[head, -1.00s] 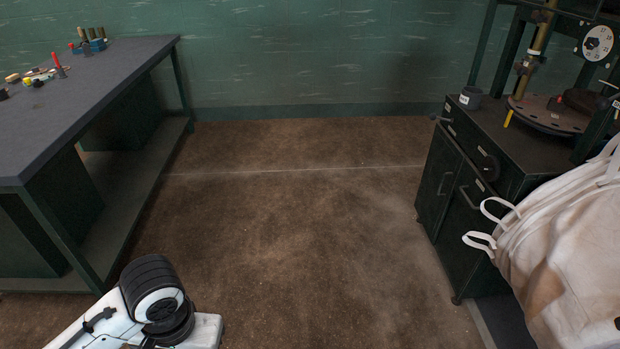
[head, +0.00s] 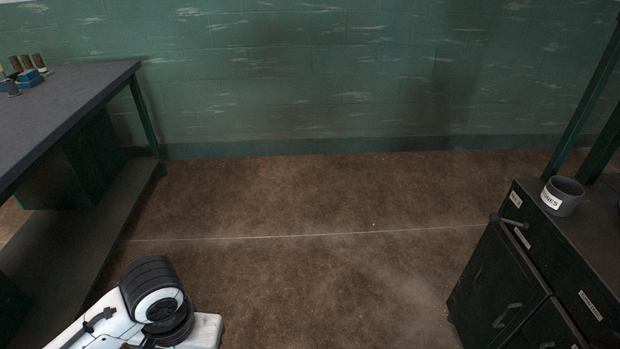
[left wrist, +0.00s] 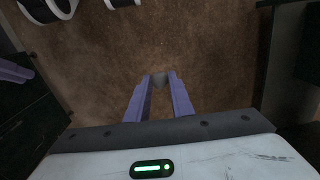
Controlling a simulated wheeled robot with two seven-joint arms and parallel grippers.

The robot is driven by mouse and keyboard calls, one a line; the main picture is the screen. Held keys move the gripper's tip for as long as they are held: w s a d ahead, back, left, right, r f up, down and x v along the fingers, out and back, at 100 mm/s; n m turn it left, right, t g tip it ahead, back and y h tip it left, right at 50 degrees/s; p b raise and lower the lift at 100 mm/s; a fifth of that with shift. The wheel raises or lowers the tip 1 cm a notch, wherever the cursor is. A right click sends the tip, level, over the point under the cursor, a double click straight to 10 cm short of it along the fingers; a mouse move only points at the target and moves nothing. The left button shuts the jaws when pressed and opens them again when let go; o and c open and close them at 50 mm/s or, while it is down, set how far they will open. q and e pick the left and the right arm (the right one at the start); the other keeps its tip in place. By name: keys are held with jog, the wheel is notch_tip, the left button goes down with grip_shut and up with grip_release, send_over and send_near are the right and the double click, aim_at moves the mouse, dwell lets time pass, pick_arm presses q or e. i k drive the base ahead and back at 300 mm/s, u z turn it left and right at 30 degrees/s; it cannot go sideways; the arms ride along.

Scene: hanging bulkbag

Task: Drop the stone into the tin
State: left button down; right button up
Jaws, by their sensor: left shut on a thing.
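The tin (head: 561,196) is a grey, open-topped can with a white label ending in "NES". It stands on the dark cabinet at the right of the head view, and its inside is mostly hidden. My left gripper (left wrist: 160,82) shows in the left wrist view with its purple fingers shut on a small grey thing, which looks like the stone (left wrist: 159,78). The stone is held above the brown floor, away from the tin. In the head view only a part of my left arm shows, at the bottom left.
The dark cabinet (head: 520,265) has handles that stick out toward the open floor (head: 310,250). A workbench (head: 75,95) stands at the left, with a blue holder (head: 30,76) and brass-coloured pieces on it. The floor between them is clear up to the green wall.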

aim_at(548, 203)
jog(key=i, duration=1.6)
jog(key=z, duration=1.6)
